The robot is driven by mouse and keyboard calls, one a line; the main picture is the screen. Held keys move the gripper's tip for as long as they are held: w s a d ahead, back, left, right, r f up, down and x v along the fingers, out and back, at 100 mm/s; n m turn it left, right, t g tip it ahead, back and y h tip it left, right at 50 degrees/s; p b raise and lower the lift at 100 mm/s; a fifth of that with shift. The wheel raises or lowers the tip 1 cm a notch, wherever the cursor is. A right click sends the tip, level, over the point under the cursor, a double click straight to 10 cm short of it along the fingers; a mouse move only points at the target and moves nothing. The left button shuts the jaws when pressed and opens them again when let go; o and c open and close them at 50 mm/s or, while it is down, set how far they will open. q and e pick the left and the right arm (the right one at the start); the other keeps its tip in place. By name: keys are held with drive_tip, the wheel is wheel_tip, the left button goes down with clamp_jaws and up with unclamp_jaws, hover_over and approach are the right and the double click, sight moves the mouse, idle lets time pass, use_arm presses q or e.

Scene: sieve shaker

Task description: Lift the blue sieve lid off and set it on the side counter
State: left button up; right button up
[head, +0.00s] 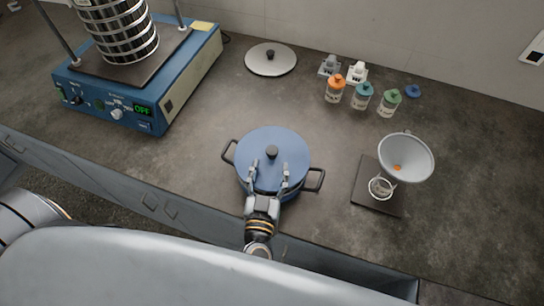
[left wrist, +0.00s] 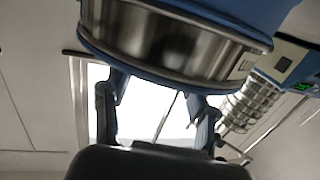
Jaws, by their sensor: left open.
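I cannot tell whether the fingers touch the lid. In the left wrist view a steel, blue-rimmed round body (left wrist: 170,45) fills the top, and the gripper's fingers (left wrist: 158,92) are spread apart below it. My right gripper is not in view.
A blue sieve shaker (head: 190,75) with a sieve stack (head: 122,35) stands at the upper left. A silver lid (head: 270,60) lies at the back. Several small bottles (head: 362,98) and a funnel (head: 406,157) on a stand (head: 367,190) are to the right. Bare counter lies around the vessel.

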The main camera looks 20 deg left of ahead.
sight(271, 157)
use_arm(q)
drive_tip(key=w, duration=0.3)
drive_tip(key=shift+w+a+f, duration=0.2)
drive_tip(key=shift+w+a, duration=0.15)
drive_tip(key=shift+a, duration=0.05)
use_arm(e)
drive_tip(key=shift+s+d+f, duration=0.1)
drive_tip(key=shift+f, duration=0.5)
use_arm(q)
drive_tip(key=shift+s, duration=0.1)
drive_tip(key=c, duration=0.3)
clamp_jaws()
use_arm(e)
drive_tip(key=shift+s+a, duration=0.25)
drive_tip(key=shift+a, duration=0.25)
use_arm(q)
drive_tip(key=shift+r, duration=0.1)
